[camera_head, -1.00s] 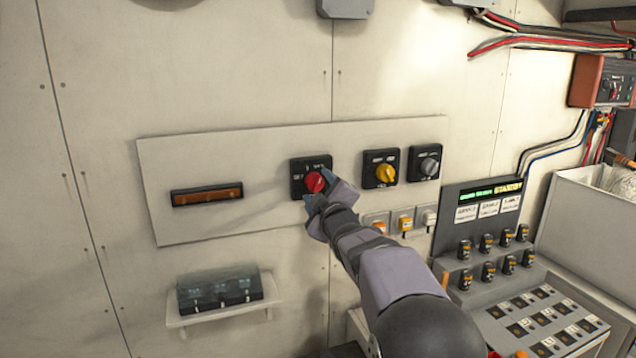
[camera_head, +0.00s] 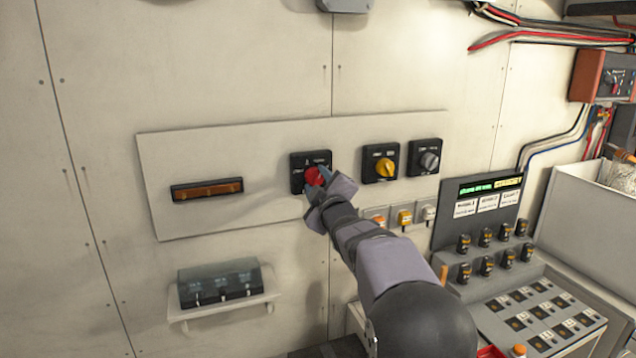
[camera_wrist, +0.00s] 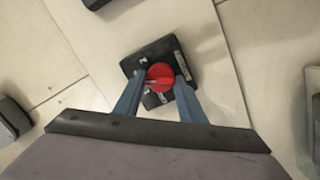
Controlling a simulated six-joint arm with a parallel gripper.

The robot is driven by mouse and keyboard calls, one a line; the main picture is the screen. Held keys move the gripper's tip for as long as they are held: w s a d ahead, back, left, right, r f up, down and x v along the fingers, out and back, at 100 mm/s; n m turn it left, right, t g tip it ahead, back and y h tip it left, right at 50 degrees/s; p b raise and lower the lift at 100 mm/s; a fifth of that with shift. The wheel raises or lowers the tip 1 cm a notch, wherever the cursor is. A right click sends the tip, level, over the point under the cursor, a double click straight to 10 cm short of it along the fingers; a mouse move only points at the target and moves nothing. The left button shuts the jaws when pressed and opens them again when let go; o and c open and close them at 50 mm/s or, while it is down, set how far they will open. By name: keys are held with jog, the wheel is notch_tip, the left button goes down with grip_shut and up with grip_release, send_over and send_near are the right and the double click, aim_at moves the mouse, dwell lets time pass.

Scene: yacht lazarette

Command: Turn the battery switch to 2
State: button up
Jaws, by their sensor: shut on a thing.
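The battery switch is a red round knob (camera_head: 313,176) on a square black plate (camera_head: 297,159), set in the pale wall panel. In the wrist view the red knob (camera_wrist: 160,76) sits between the two blue fingers of my gripper (camera_wrist: 157,90), and the black plate (camera_wrist: 136,65) has white markings around the knob, too small to read surely. My gripper (camera_head: 318,180) reaches the knob from the lower right and is shut on it. In the head view the fingers cover part of the knob and the plate's lower right.
A yellow knob (camera_head: 386,167) and a grey knob (camera_head: 429,160) on black plates stand to the right. Small switches (camera_head: 404,217) sit below them. An amber-fronted bar (camera_head: 207,190) is at left, a covered box (camera_head: 220,284) below it, and a console (camera_head: 530,300) at lower right.

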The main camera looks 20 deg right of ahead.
jog(key=m+p, duration=0.3)
jog(key=m, duration=0.2)
jog(key=shift+r+g+p, duration=0.2)
jog(key=shift+g+p, duration=0.2)
jog(key=shift+f+m+y+p, duration=0.1)
jog(key=shift+m+y+p, duration=0.3)
jog(key=shift+m+p, duration=1.05)
jog(key=shift+m, duration=0.25)
jog(key=o, duration=1)
jog(key=shift+s+a+r+b, duration=0.15)
jog(key=shift+s+b, duration=0.7)
jog(key=shift+s, duration=1)
jog(key=shift+s+a+r+b, duration=0.15)
jog(key=shift+s+b, duration=0.65)
jog(key=shift+s, duration=1)
